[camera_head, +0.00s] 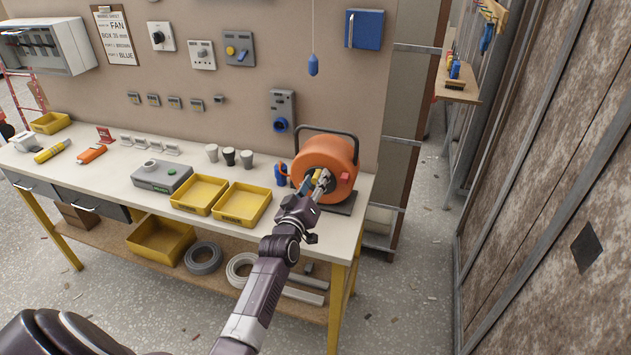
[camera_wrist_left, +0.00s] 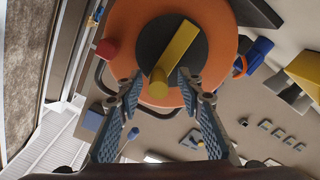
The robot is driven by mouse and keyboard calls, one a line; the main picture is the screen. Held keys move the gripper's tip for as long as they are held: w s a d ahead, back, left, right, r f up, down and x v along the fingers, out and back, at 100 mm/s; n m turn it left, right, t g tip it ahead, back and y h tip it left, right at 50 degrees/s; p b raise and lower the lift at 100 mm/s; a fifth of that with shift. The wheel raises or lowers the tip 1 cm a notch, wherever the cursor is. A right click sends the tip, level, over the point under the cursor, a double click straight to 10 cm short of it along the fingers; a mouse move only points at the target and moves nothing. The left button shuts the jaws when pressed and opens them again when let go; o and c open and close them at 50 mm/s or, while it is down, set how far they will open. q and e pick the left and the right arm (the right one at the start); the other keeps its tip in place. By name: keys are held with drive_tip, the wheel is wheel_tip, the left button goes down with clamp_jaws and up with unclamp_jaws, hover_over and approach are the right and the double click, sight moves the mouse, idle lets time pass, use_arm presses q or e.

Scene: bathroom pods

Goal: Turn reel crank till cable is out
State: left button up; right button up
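The orange cable reel (camera_head: 338,153) stands on a dark base at the right end of the workbench, under a black carrying handle. In the left wrist view the reel (camera_wrist_left: 215,75) has a dark hub (camera_wrist_left: 158,35) with a yellow crank (camera_wrist_left: 178,45) across it. The crank ends in a round yellow knob (camera_wrist_left: 158,88). My left gripper (camera_head: 320,181) is at the reel's front face. In the wrist view its fingers (camera_wrist_left: 160,84) are apart, one on each side of the knob, with visible gaps. A blue plug (camera_wrist_left: 257,50) hangs beside the reel. My right gripper is not in view.
Two yellow bins (camera_head: 243,219) and a grey box (camera_head: 160,178) sit left of the reel. Several small cups (camera_head: 229,156) stand behind them. A wall panel with sockets (camera_head: 283,110) is behind the reel. The floor right of the bench (camera_head: 415,270) is open.

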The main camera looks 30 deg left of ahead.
use_arm(q)
drive_tip(key=v, duration=1.2)
idle(0.5)
